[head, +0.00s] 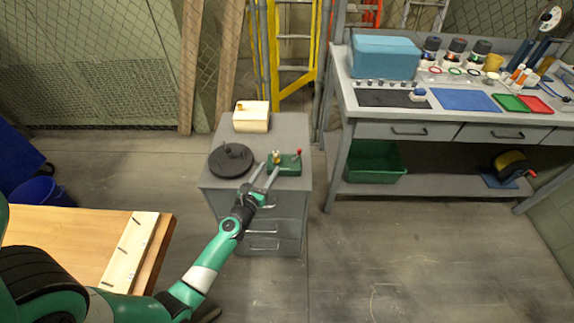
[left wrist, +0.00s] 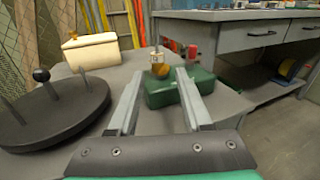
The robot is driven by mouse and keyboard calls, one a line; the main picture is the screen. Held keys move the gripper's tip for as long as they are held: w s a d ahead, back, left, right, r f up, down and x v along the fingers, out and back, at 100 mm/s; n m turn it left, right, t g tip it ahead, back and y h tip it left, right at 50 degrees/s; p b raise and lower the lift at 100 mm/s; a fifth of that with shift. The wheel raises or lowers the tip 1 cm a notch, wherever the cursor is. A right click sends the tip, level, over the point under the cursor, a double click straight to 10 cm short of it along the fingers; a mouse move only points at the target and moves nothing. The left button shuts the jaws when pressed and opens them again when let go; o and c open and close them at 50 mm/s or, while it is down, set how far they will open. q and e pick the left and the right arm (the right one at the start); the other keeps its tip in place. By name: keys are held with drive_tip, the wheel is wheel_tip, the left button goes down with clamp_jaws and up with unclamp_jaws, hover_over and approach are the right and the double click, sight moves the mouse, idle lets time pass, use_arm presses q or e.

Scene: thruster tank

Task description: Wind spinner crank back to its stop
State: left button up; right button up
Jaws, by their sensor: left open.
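A round black disc (head: 231,160) lies on top of a grey drawer cabinet (head: 290,125). I cannot tell which piece is the spinner crank. My left gripper (head: 269,168) is open and empty, its fingers pointing at the green block. In the wrist view the brass part (left wrist: 160,67) shows between and beyond the fingertips. My right gripper is not in view.
A cream box (head: 251,117) with a small orange-brown piece on top stands at the cabinet's back. A workbench (head: 440,115) stands to the right with a blue box (head: 384,57). A wooden table (head: 70,245) is at the lower left. The floor at right is clear.

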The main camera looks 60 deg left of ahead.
use_arm(q)
drive_tip(key=shift+s+a+f+n+g+y, duration=0.15)
drive_tip(key=shift+s+a+n+g+y, duration=0.7)
drive_tip(key=shift+a+n+g+y, duration=0.2)
drive_tip(key=b, duration=0.1)
approach(299, 152)
drive_tip(key=v, duration=0.2)
drive_tip(key=shift+t, duration=0.25)
drive_tip(key=b+x, duration=0.2)
drive_tip(key=x, duration=0.3)
drive_tip(key=b+x, duration=0.2)
drive_tip(key=x, duration=0.3)
drive_tip(key=shift+a+f+b, duration=0.25)
drive_tip(key=shift+a+b, duration=0.05)
drive_tip(key=shift+w+a+r+m, duration=0.1)
drive_tip(key=shift+w+a+m, duration=0.15)
drive_tip(key=shift+w+a, duration=0.05)
clamp_jaws()
